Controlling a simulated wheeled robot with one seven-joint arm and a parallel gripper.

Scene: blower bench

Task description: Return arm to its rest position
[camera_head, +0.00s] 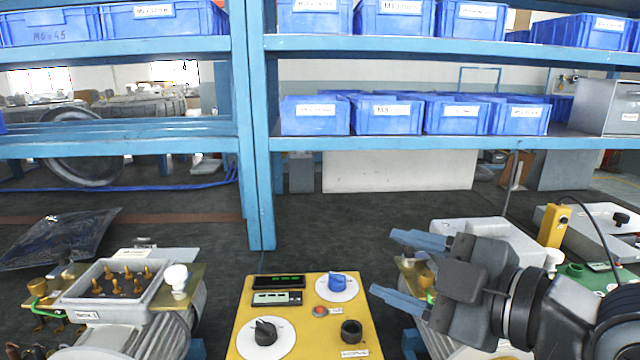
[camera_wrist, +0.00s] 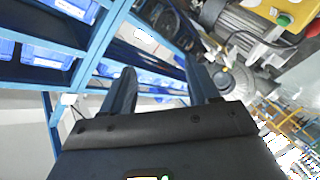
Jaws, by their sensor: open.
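My gripper (camera_head: 392,270) is at the right of the head view, with its two blue fingers apart and pointing left. Nothing is between them. It appears in front of the right-hand machine and to the right of the yellow control panel (camera_head: 300,345). In the wrist view, the gripper (camera_wrist: 160,85) shows two dark blue fingers spread apart, with shelving and part of a machine beyond them. My arm runs off the right edge of the head view.
A machine with an open terminal box (camera_head: 150,300) stands at the left. Blue shelving (camera_head: 400,143) with blue bins (camera_head: 385,116) rises behind. A yellow device (camera_head: 554,225) stands at the right. Dark bench surface (camera_head: 330,225) behind the panel is clear.

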